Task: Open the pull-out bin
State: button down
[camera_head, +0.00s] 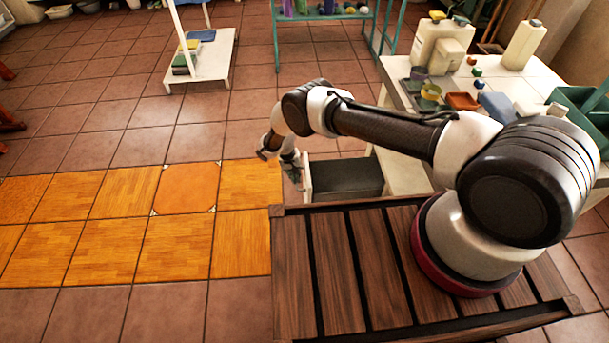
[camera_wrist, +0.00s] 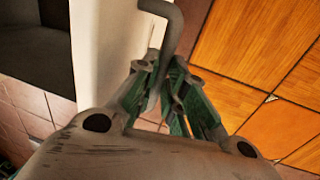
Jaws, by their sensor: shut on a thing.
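The pull-out bin (camera_head: 345,178) is a dark grey box behind a pale front panel (camera_head: 307,180). It stands out to the left from under the white counter, with its dark top showing. In the wrist view, the pale front panel (camera_wrist: 98,50) runs down the left of centre, with the dark bin (camera_wrist: 35,55) behind it. A grey bent-rod handle (camera_wrist: 176,28) sticks out from the panel. My gripper (camera_head: 291,168) is beside the front panel. In the wrist view, its greenish fingers (camera_wrist: 166,82) are shut on the handle's lower part.
The white counter (camera_head: 405,100) carries jugs, small caps and trays. A slatted wooden surface (camera_head: 320,270) lies in front of the bin. Open floor with orange wood-look tiles (camera_head: 185,240) spreads to the left. A white low stand (camera_head: 205,65) is farther back.

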jog(key=shift+a, duration=0.25)
jog(key=c, duration=1.5)
grip_release()
jog(key=r, duration=0.4)
jog(key=a+r, duration=0.1)
jog(key=r, duration=0.3)
jog(key=a+r, duration=0.1)
jog(key=r, duration=0.2)
jog(key=shift+r, duration=0.4)
jog(key=shift+a, duration=0.1)
